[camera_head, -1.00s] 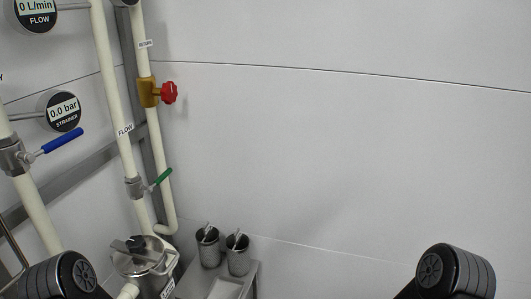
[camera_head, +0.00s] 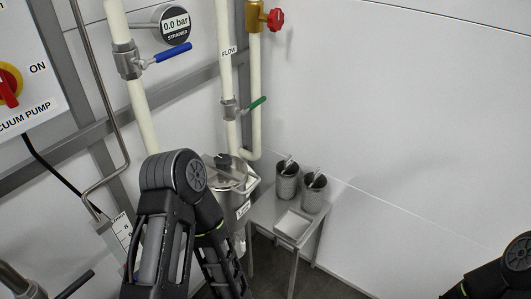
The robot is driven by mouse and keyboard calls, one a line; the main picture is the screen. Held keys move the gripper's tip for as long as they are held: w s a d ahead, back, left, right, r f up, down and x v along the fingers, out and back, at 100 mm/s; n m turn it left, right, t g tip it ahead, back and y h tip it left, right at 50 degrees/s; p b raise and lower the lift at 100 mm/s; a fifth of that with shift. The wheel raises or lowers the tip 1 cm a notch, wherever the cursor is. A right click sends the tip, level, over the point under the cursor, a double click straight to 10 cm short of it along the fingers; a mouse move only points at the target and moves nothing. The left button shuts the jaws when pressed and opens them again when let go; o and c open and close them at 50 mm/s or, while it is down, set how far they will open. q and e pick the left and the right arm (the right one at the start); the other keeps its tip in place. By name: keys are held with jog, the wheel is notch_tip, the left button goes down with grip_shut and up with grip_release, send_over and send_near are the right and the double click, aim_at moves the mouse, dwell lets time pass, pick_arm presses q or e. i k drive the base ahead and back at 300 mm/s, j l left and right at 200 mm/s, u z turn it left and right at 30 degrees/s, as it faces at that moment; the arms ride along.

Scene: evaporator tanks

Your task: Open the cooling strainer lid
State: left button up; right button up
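The cooling strainer is a steel pot (camera_head: 238,196) low at the centre left, under the cream pipes. Its round metal lid (camera_head: 232,173) lies on top, with a dark handle piece on it. My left arm stands in front of the strainer and hides its left and lower parts. My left gripper's fingertips are not visible. My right arm shows only at the lower right corner, and its gripper is out of view. The strainer gauge above reads 0.0 bar (camera_head: 175,24).
A small steel table (camera_head: 265,213) right of the strainer carries two metal baskets (camera_head: 287,182) and a white tray (camera_head: 293,225). A blue-handled valve (camera_head: 172,54), a green-handled valve (camera_head: 257,103) and a red knob (camera_head: 276,20) sit on the pipes. A vacuum pump panel (camera_head: 38,60) is at left.

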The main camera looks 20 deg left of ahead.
aim_at(236, 174)
jog(key=i+l+u, duration=0.1)
jog(key=l+u, duration=0.3)
jog(key=i+l+u, duration=0.1)
jog(key=l+u, duration=0.2)
jog(key=u, duration=0.15)
jog(key=l+u, duration=0.4)
